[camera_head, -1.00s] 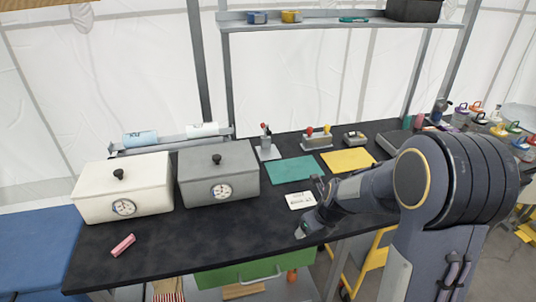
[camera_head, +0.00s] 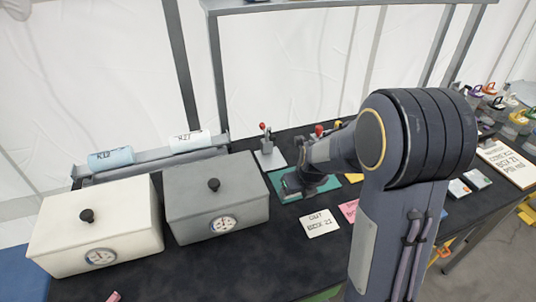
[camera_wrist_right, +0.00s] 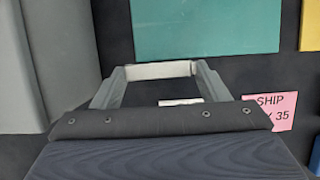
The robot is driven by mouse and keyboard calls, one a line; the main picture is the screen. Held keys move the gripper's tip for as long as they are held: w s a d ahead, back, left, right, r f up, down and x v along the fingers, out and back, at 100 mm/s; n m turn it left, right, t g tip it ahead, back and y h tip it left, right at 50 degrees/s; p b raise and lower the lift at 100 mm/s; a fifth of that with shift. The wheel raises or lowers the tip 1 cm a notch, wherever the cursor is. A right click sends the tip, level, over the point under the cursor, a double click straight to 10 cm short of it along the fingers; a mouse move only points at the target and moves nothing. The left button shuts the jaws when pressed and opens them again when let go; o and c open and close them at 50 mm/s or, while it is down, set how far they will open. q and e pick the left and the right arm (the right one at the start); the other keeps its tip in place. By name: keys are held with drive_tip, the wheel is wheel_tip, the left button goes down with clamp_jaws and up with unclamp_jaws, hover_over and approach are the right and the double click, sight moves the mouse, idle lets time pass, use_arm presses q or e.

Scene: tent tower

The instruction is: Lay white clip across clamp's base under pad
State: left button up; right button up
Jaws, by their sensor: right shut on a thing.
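The white clip (camera_wrist_right: 160,69) is a pale bar spanning my right gripper (camera_wrist_right: 158,75) in the right wrist view, held between its fingertips. In the head view that gripper (camera_head: 290,190) is at the front left of the green mat (camera_head: 333,186); the clip cannot be made out there. A clamp (camera_head: 265,142) with a red-tipped handle stands upright behind the mat, apart from the gripper. Its light grey base (camera_head: 271,159) shows; its pad is too small to tell. My left gripper is not in view.
A grey box (camera_head: 213,195) with a knob and dial stands left of the gripper, with a white box (camera_head: 95,235) beyond. A white card (camera_head: 320,222) and a pink card (camera_head: 349,209) lie in front of the mat. My right arm hides part of the table.

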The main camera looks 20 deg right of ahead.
drive_tip(key=p, duration=0.3)
hover_over(273, 163)
drive_tip(key=s, duration=0.1)
drive_tip(key=shift+s, duration=0.2)
wheel_tip(273, 163, down, 3)
drive_tip(key=shift+r+p, duration=0.1)
drive_tip(key=shift+p, duration=0.3)
drive_tip(key=shift+f, duration=0.3)
drive_tip(key=shift+f, duration=0.2)
drive_tip(key=o, duration=1)
drive_tip(key=shift+o, duration=0.2)
drive_tip(key=shift+r, duration=0.15)
